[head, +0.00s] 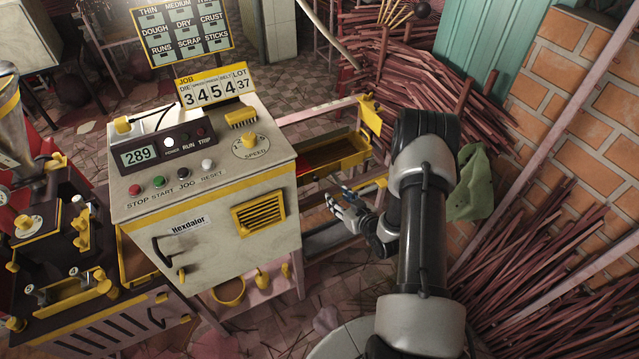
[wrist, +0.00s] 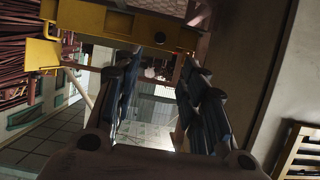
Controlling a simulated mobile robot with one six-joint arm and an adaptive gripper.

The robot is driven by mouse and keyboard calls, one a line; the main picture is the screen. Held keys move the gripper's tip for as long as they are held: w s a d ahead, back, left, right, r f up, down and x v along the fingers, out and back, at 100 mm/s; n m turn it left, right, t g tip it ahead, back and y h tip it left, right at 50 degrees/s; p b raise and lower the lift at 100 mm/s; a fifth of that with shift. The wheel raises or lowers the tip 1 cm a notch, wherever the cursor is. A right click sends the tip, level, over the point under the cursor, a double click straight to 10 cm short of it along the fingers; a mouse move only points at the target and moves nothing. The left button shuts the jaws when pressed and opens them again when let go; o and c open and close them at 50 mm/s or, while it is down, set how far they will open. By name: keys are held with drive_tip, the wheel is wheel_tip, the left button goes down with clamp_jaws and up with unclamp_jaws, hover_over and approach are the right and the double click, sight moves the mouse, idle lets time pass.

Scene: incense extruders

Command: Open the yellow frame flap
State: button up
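A yellow frame (head: 345,156) sits on the pink rack right of the cream control cabinet in the head view. A yellow upright plate (head: 370,113) stands at its far right end. I cannot tell which of these parts is the flap. My gripper (head: 338,198) is in front of and below the yellow frame, beside the cabinet. In the wrist view a yellow bar (wrist: 155,28) crosses the top, with a yellow plate (wrist: 42,53) at its left. My gripper's fingers (wrist: 160,64) are spread apart with nothing between them, just below the bar; contact is unclear.
The cream control cabinet (head: 205,215) stands close to the left of my gripper. Stick piles (head: 410,70) lie behind the rack, and more sticks (head: 535,265) lie at the right. A green cloth (head: 470,185) hangs beyond my arm.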

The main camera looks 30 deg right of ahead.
sight(317, 180)
drive_tip(key=b+x, duration=0.4)
drive_tip(key=x, duration=1)
drive_tip(key=shift+w+f, duration=0.25)
drive_tip(key=shift+w, duration=0.05)
drive_tip(key=shift+c, duration=0.4)
clamp_jaws()
